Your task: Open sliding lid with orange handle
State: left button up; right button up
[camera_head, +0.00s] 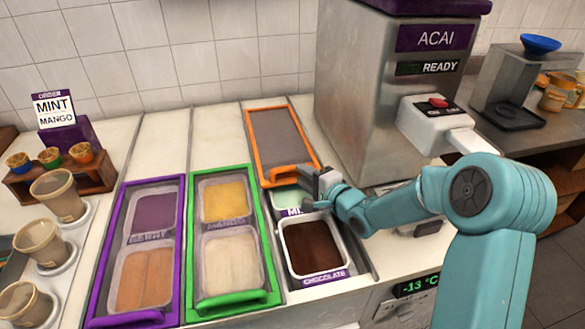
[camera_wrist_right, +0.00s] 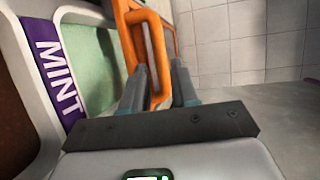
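The sliding lid (camera_head: 277,137) has an orange frame and a grey panel, and lies over the back of the right-hand topping bay. Its orange handle (camera_head: 287,174) is at the near end; it also shows in the right wrist view (camera_wrist_right: 157,55). In front of the handle, part of a pale green mint tub (camera_head: 287,198) and an uncovered chocolate tub (camera_head: 312,246) show. My right gripper (camera_head: 318,178) is at the handle's right corner. In the wrist view its fingers (camera_wrist_right: 160,80) stand apart on either side of a handle bar; contact is unclear. My left gripper is not in view.
A green-framed lid (camera_head: 262,240) and a purple-framed lid (camera_head: 180,235) cover bays to the left. The grey acai machine (camera_head: 355,90) stands close behind my right arm. Several cups (camera_head: 40,242) stand at the far left. Bare counter lies behind the lids.

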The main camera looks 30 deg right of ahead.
aim_at(292, 166)
jog(key=x, duration=0.5)
jog(key=shift+w+a, duration=0.2)
grip_shut()
jog(key=w, duration=0.2)
jog(key=w+d+p, duration=0.1)
jog(key=w, duration=0.2)
jog(key=w+d+p, duration=0.1)
jog(key=w, duration=0.2)
jog(key=shift+r, duration=0.1)
jog(key=shift+w+d, duration=0.2)
jog(key=shift+w, duration=0.2)
grip_release()
